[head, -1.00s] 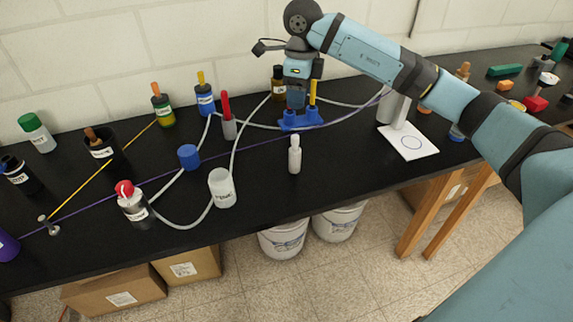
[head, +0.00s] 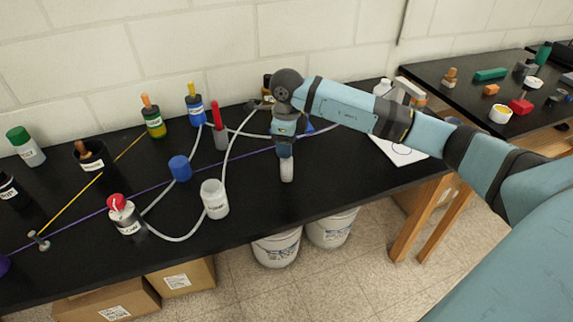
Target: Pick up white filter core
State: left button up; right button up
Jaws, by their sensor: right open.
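The white filter core (head: 287,171) stands upright on the black bench, toward its front edge in the middle of the head view. My right gripper (head: 286,151) reaches in from the right and points down right at the top of the core. Its jaws are open; the gripper hides the core's upper end, and I cannot tell whether they touch. My left gripper is not in view.
A white labelled cup (head: 214,199) and a blue cylinder (head: 180,168) stand left of the core, with pale tubing running among them. A red-capped bottle (head: 126,215) is farther left. A white sheet (head: 398,151) lies to the right. Bare bench surrounds the core's front.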

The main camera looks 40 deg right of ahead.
jog(key=shift+f, duration=0.65)
grip_shut()
jog(key=shift+r, duration=0.1)
